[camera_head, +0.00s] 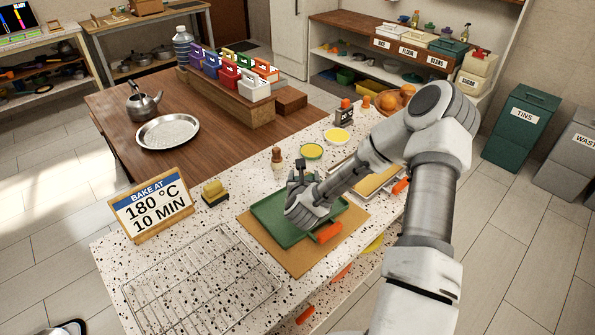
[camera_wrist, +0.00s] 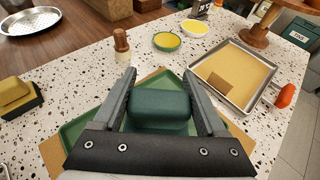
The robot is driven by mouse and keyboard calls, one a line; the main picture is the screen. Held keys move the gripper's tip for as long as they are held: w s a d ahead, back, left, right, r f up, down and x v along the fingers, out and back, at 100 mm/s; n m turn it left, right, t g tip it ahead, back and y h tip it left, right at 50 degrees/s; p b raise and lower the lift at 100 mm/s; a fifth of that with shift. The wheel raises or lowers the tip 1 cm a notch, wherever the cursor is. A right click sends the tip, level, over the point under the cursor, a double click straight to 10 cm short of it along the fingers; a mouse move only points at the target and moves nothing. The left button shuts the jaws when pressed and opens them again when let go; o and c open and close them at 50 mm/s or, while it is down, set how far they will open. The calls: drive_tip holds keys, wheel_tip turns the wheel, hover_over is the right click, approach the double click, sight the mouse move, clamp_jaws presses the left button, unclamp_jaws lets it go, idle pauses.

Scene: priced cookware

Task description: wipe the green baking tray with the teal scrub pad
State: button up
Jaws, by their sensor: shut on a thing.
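The green baking tray (camera_head: 268,222) lies on a brown mat on the speckled counter. Its rim also shows in the wrist view (camera_wrist: 75,133). My gripper (camera_wrist: 160,100) is over the tray, shut on the teal scrub pad (camera_wrist: 160,108), a rounded dark teal block between the two fingers. The pad's underside is hidden, so I cannot tell whether it touches the tray. In the head view my arm and gripper (camera_head: 305,205) cover much of the tray's middle, and the pad is hidden there.
A yellow and black sponge (camera_head: 214,192) and the bake sign (camera_head: 152,203) stand left of the tray. A wire rack (camera_head: 203,285) lies in front. A wooden-handled brush (camera_head: 277,158) and yellow dishes (camera_head: 311,152) are behind. A metal pan (camera_wrist: 235,72) lies to the right.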

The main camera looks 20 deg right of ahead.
drive_tip(key=shift+f+b, duration=1.85)
drive_tip(key=shift+f, duration=1.15)
drive_tip(key=shift+f+b, duration=1)
drive_tip(key=shift+w, duration=0.15)
drive_tip(key=shift+w+a+r+b, duration=0.1)
drive_tip(key=shift+w+a+b, duration=0.1)
drive_tip(key=shift+w, duration=0.45)
drive_tip(key=shift+w+a+f+b, duration=0.1)
drive_tip(key=shift+w+a+b, duration=0.15)
drive_tip(key=shift+w, duration=0.35)
drive_tip(key=shift+w+a+r+b, duration=0.1)
drive_tip(key=shift+w+a+b, duration=0.1)
drive_tip(key=shift+w, duration=0.45)
drive_tip(key=shift+w+a+b, duration=0.3)
drive_tip(key=shift+w+b, duration=0.35)
drive_tip(key=shift+w, duration=0.35)
drive_tip(key=shift+w+a+b, duration=0.3)
drive_tip(key=shift+w+b, duration=0.35)
drive_tip(key=shift+w, duration=0.3)
drive_tip(key=shift+s, duration=0.1)
